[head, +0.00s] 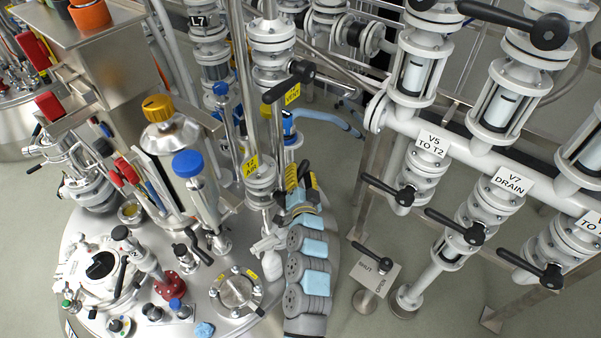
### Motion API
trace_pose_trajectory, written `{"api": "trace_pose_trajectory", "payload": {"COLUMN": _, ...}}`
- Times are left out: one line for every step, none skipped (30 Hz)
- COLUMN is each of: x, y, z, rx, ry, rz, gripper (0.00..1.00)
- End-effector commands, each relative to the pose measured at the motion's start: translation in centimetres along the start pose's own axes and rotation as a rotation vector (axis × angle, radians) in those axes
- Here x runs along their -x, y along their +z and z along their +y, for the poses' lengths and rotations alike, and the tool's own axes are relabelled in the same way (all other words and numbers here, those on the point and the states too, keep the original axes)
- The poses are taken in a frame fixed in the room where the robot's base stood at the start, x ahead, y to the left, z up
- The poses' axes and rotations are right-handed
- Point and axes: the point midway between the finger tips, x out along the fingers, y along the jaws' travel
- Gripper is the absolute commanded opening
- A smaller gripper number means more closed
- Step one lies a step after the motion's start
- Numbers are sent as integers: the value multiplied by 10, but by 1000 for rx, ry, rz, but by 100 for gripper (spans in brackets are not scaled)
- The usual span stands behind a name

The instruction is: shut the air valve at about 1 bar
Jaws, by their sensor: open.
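The air line (261,180) is a grey flanged pipe rising from the reactor lid, with a yellow AIR label (250,165). I cannot make out its valve handle; my arm and gripper stand close on its right and may hide it. My gripper (299,174) is at the far end of my grey and blue arm, just right of the AIR pipe. It is open, seen small and from behind; I cannot tell whether its fingers touch anything. I cannot read any pressure in this view.
Above is the VENT valve with a black handle (290,82) and yellow label (292,94). The crowded reactor lid (210,318) lies left and below. A SHUT/OPEN sign post (374,278) stands lower right.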

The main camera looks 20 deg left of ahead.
Motion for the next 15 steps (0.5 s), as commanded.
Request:
{"api": "trace_pose_trajectory", "payload": {"x": 0, "y": 0, "z": 0, "rx": 0, "ry": 0, "rz": 0, "gripper": 28}}
{"api": "trace_pose_trajectory", "payload": {"x": 0, "y": 0, "z": 0, "rx": 0, "ry": 0, "rz": 0, "gripper": 19}}
{"api": "trace_pose_trajectory", "payload": {"x": 0, "y": 0, "z": 0, "rx": 0, "ry": 0, "rz": 0, "gripper": 8}}
{"api": "trace_pose_trajectory", "payload": {"x": 0, "y": 0, "z": 0, "rx": 0, "ry": 0, "rz": 0, "gripper": 0}}
{"api": "trace_pose_trajectory", "payload": {"x": 0, "y": 0, "z": 0, "rx": 0, "ry": 0, "rz": 0, "gripper": 0}}
{"api": "trace_pose_trajectory", "payload": {"x": 0, "y": 0, "z": 0, "rx": 0, "ry": 0, "rz": 0, "gripper": 0}}
{"api": "trace_pose_trajectory", "payload": {"x": 0, "y": 0, "z": 0, "rx": 0, "ry": 0, "rz": 0, "gripper": 0}}
{"api": "trace_pose_trajectory", "payload": {"x": 0, "y": 0, "z": 0, "rx": 0, "ry": 0, "rz": 0, "gripper": 0}}
{"api": "trace_pose_trajectory", "payload": {"x": 0, "y": 0, "z": 0, "rx": 0, "ry": 0, "rz": 0, "gripper": 0}}
{"api": "trace_pose_trajectory", "payload": {"x": 0, "y": 0, "z": 0, "rx": 0, "ry": 0, "rz": 0, "gripper": 0}}
{"api": "trace_pose_trajectory", "payload": {"x": 0, "y": 0, "z": 0, "rx": 0, "ry": 0, "rz": 0, "gripper": 0}}
{"api": "trace_pose_trajectory", "payload": {"x": 0, "y": 0, "z": 0, "rx": 0, "ry": 0, "rz": 0, "gripper": 0}}
{"api": "trace_pose_trajectory", "payload": {"x": 0, "y": 0, "z": 0, "rx": 0, "ry": 0, "rz": 0, "gripper": 0}}
{"api": "trace_pose_trajectory", "payload": {"x": 0, "y": 0, "z": 0, "rx": 0, "ry": 0, "rz": 0, "gripper": 0}}
{"api": "trace_pose_trajectory", "payload": {"x": 0, "y": 0, "z": 0, "rx": -1, "ry": 1, "rz": -1, "gripper": 0}}
